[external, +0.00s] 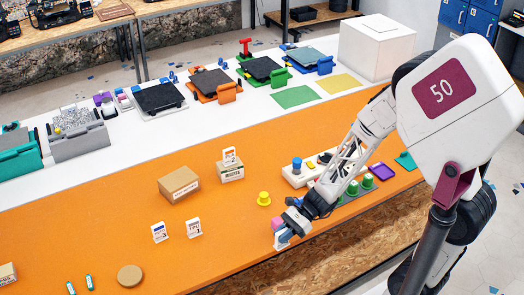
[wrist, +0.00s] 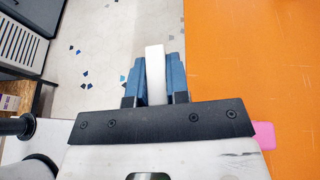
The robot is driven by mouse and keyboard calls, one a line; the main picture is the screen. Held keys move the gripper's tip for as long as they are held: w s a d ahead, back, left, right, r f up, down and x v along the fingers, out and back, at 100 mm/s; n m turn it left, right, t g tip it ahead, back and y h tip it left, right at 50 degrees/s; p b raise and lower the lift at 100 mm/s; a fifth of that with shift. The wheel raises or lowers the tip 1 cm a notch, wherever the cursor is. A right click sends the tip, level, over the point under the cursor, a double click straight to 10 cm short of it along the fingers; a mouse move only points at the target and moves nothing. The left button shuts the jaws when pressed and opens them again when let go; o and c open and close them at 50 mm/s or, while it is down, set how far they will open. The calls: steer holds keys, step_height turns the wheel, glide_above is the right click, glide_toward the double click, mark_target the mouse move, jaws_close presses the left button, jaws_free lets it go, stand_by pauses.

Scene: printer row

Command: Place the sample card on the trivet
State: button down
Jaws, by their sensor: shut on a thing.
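My gripper (external: 288,230) is low near the front edge of the orange table, and its blue fingers (wrist: 154,85) are shut on a thin white card (wrist: 155,72). The card is seen edge-on in the wrist view; its lower part (external: 281,243) shows below the fingers in the external view. I take it for the sample card, though its face is mostly hidden. I cannot tell whether it touches the table. A round tan cork disc, the likely trivet (external: 130,275), lies flat and bare at the front left, well left of my gripper.
A pink block (wrist: 264,135) is close beside my gripper.

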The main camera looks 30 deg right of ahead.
stand_by(0.3)
steer(key=shift+w+a, duration=0.3)
steer(key=shift+a, duration=0.1)
steer(key=w+a+r+n+g, duration=0.1)
steer(key=w+a, duration=0.1)
steer(key=a, duration=1.6)
steer(key=w+a+r+n+g, duration=0.1)
steer(key=w+a+n+g, duration=0.1)
steer(key=a, duration=1.6)
steer(key=shift+w+a+r+g+h, duration=0.15)
steer(key=shift+w+a+g+h, duration=0.2)
steer(key=shift+w, duration=0.35)
steer(key=shift+w+a, duration=0.1)
steer(key=shift+a, duration=0.05)
steer(key=w+a, duration=0.3)
steer(key=a, duration=0.1)
steer(key=w+a+f, duration=0.1)
steer(key=w+a, duration=0.2)
steer(key=a, duration=0.1)
steer(key=w+a, duration=0.3)
steer(key=a, duration=0.1)
steer(key=shift+w+a+f, duration=0.2)
steer(key=shift+a+f, duration=0.05)
steer(key=shift+a, duration=0.05)
steer(key=shift+f, duration=0.1)
